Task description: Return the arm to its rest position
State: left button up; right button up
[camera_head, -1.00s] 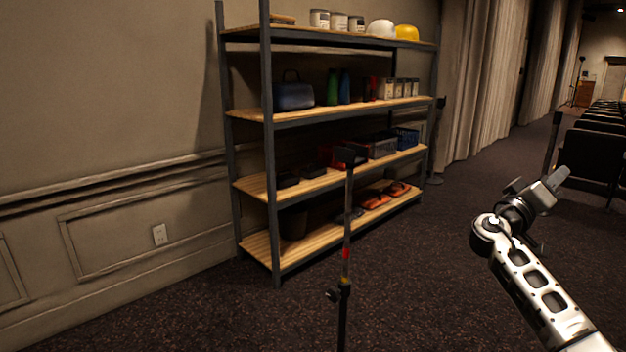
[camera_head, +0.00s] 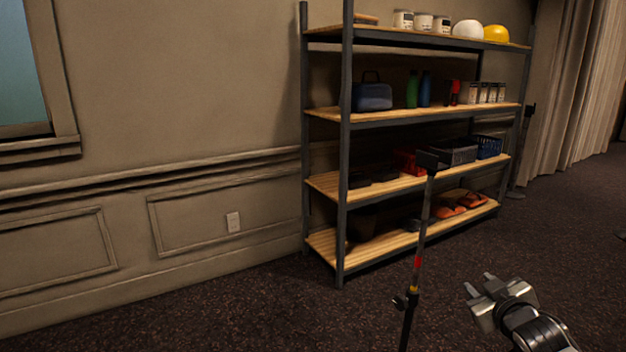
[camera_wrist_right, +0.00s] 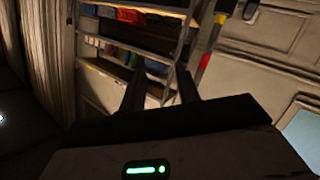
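My right gripper (camera_head: 479,285) is at the lower right of the head view, in front of a dark carpeted floor. Its two fingers stand apart with nothing between them. In the right wrist view the two dark fingers (camera_wrist_right: 160,92) also show apart and empty, with the shelf behind them. My left gripper is not in view.
A metal shelving unit (camera_head: 345,150) with wooden shelves stands against the wall, holding cans, helmets, bottles and baskets. A thin stand (camera_head: 420,240) with a red band rises just left of my right gripper. Curtains (camera_head: 575,90) hang at the right. Carpet (camera_head: 240,315) is clear at front left.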

jog(key=s+a+f+g+y, duration=0.3)
jog(key=s+a+f+y, duration=0.1)
jog(key=s+a+f, duration=1.1)
jog(key=s+a+r+m+p, duration=0.1)
jog(key=s+a, duration=0.3)
jog(key=s, duration=0.3)
jog(key=s+a+r+m+g+y, duration=0.1)
jog(key=s+a, duration=0.4)
jog(key=s, duration=0.2)
jog(key=shift+s+a+r+p, duration=0.2)
jog(key=shift+s+r+p, duration=0.05)
jog(key=shift+s+p, duration=0.15)
jog(key=shift+w, duration=0.1)
dwell(0.7)
